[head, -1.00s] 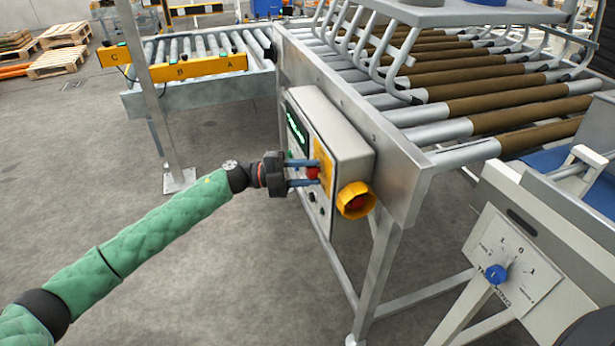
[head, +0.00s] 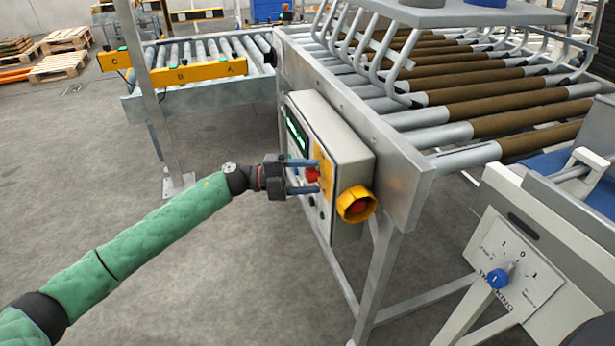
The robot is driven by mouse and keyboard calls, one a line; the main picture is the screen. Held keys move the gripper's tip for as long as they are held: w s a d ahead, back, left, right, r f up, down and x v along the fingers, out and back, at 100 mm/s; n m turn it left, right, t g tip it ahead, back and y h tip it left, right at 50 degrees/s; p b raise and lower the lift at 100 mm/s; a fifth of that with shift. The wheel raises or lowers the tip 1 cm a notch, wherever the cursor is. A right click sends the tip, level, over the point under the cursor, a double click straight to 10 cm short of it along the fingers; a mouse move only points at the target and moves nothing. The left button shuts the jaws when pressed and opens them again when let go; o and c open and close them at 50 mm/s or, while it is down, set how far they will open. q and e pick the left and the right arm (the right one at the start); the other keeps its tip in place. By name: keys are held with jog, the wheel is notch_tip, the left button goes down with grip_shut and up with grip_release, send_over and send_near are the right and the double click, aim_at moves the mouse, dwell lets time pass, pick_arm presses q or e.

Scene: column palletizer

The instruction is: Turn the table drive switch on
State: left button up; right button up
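A red switch handle (head: 311,174) sits on a yellow plate (head: 325,168) on the front of the grey control box (head: 345,150), which is fixed to the roller table frame. I take this to be the table drive switch; its label cannot be read. My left gripper (head: 316,177) reaches it from the left, with one blue finger above the red handle and one below. The fingers look apart, with the handle between them; whether they touch it I cannot tell. They partly hide the plate and handle. My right gripper is not in view.
A red emergency stop in a yellow collar (head: 356,204) projects from the box just right of my fingers. A green-lit display (head: 296,133) is above left. A panel with a blue knob (head: 497,278) stands at the right. The floor left of the box is clear.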

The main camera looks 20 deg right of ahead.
pick_arm(q)
jog(key=b+v, duration=0.1)
jog(key=v, duration=0.6)
jog(key=shift+w+a, duration=0.15)
jog(key=shift+a, duration=0.2)
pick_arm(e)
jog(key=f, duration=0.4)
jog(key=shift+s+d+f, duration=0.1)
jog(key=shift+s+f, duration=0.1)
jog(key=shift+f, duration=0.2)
